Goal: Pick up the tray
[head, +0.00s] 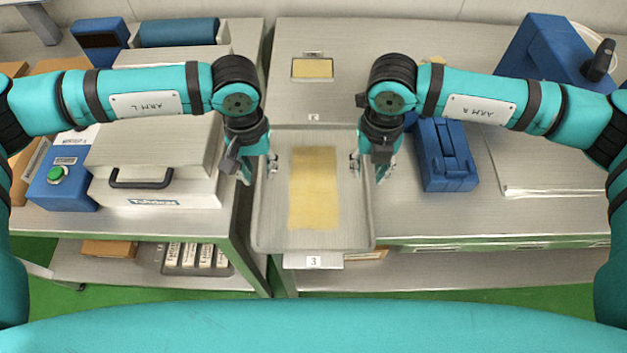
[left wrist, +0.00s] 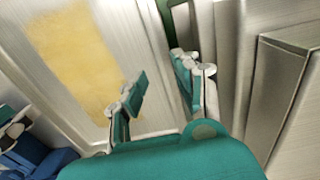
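The tray (head: 352,226) is a shallow metal one with a flat yellow slab (head: 314,188) on it. It is at the middle of the head view, near the front edge of the right-hand bench. My left gripper (head: 258,170) is at its left rim, open, with one finger on the inner side and one on the outer side. In the left wrist view the two fingers (left wrist: 158,88) stand apart near the tray's side (left wrist: 122,35). My right gripper (head: 369,169) is at the right rim, its fingers apart. I cannot tell whether any finger touches the rim.
A white case with a black handle (head: 141,180) stands close left of the tray. A blue device (head: 445,158) stands to the right. A smaller tray (head: 312,68) lies behind. A gap between the benches runs beside the tray's left side.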

